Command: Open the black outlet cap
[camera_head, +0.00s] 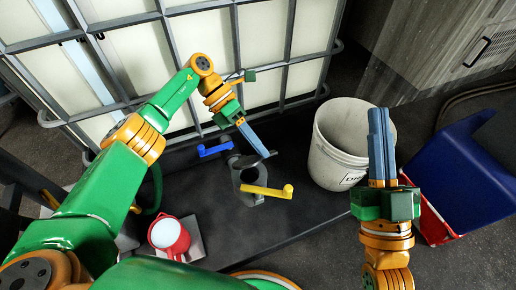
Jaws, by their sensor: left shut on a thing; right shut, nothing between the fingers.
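The dark outlet fitting (248,176) stands low in front of the white tank, with a yellow lever (266,190) on its near side and a blue lever (214,149) on its far left. The black outlet cap cannot be clearly told apart from the dark fitting. My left gripper (265,152) reaches down from the upper left, its fingers shut at the top of the fitting. What lies between them is mostly hidden by the fingers. My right gripper (378,112) is shut and empty, pointing up the picture in front of the white bucket.
The white bucket (330,163) stands right of the outlet. A blue bin (465,165) with a red and white part lies at the right. A red and white jug (170,236) stands at the lower left. The caged white tank (270,45) fills the back.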

